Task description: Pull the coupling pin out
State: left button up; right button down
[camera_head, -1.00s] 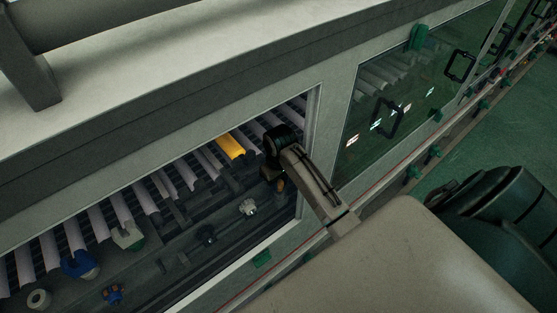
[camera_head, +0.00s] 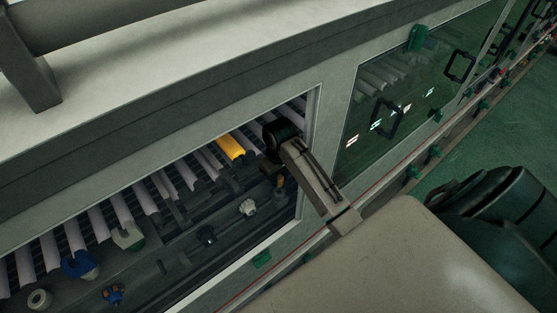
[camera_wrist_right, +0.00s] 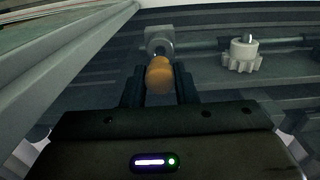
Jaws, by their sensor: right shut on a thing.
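The coupling pin's orange-brown knob (camera_wrist_right: 159,74) sits between the two dark fingers of my right gripper (camera_wrist_right: 159,88) in the right wrist view. The gripper is shut on it. Just beyond the knob is a grey bracket (camera_wrist_right: 158,37) with a round opening; the knob hides where the pin's shank lies. In the head view the orange knob (camera_head: 280,181) shows small beside my dark right wrist, inside the machine's opening. My left gripper is not in view.
A white gear-like part (camera_wrist_right: 243,56) stands right of the knob. Rollers, one yellow (camera_head: 231,147), line the opening above. A blue part (camera_head: 80,264) and a white-green part (camera_head: 128,237) lie further left. The opening's frame (camera_head: 313,125) stands close to my right arm.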

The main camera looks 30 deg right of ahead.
jog(key=shift+r, duration=2)
